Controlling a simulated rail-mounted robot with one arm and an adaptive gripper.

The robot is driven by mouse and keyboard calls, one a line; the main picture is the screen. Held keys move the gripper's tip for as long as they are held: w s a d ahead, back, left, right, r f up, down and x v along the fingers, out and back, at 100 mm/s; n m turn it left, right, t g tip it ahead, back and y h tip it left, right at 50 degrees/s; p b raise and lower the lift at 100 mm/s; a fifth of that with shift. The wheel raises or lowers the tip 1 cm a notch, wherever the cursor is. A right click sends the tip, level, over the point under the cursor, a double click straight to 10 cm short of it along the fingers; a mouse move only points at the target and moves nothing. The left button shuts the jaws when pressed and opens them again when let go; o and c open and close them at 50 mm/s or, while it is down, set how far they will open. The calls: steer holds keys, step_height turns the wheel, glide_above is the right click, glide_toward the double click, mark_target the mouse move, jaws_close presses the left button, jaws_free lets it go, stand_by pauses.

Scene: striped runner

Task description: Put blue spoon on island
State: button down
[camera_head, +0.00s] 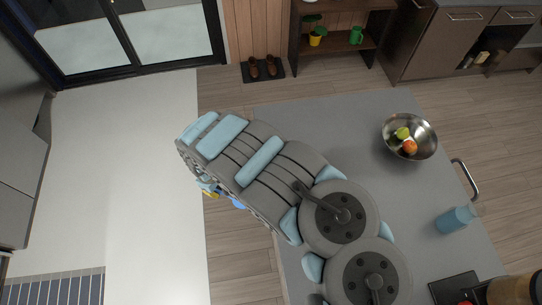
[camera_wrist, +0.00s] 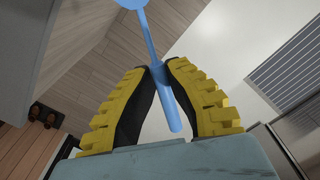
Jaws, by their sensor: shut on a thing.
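The blue spoon (camera_wrist: 151,38) is held in my gripper (camera_wrist: 160,66) in the wrist view. The yellow-and-black fingers are shut on its handle, and its head points to the top edge, partly cut off. In the head view, a bit of the spoon (camera_head: 238,203) shows beside my arm. My gripper (camera_head: 210,190) there is mostly hidden behind the arm, left of the grey island (camera_head: 330,115). The spoon appears off the island's left edge, over the floor.
A metal bowl with fruit (camera_head: 428,150) and a blue cup (camera_head: 455,219) stand on the island's right part. A dark tray (camera_head: 452,290) lies at its lower right. The island's far left area looks bare. A striped runner (camera_head: 55,289) lies at lower left.

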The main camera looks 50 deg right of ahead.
steer(key=s+d+n, duration=0.2)
steer(key=s+d, duration=0.5)
steer(key=d, duration=0.2)
steer(key=s+d+f+n, duration=0.1)
steer(key=s+d+n, duration=0.2)
steer(key=s+d, duration=0.4)
steer(key=s+d+n+b, duration=0.1)
steer(key=s+d+n, duration=0.1)
steer(key=s+d, duration=0.5)
steer(key=shift+s+d+f, duration=0.1)
steer(key=shift+s+d, duration=0.1)
steer(key=shift+d, duration=1.35)
steer(key=shift+s+d+f, duration=0.1)
steer(key=shift+s+d, duration=0.1)
steer(key=shift+d, duration=1.3)
steer(key=shift+w+d+f+b, duration=1.7)
steer(key=shift+w+b, duration=0.25)
steer(key=shift+b, duration=0.9)
steer(key=shift+w+d+f+b, duration=1.7)
steer(key=shift+w+b, duration=0.2)
steer(key=shift+b, duration=0.9)
steer(key=shift+w+d+f+b, duration=0.15)
steer(key=shift+d+f+b, duration=0.05)
steer(key=shift+f+b, duration=0.2)
steer(key=shift+w+d+f, duration=0.1)
steer(key=shift+d+f, duration=0.1)
steer(key=shift+f, duration=0.05)
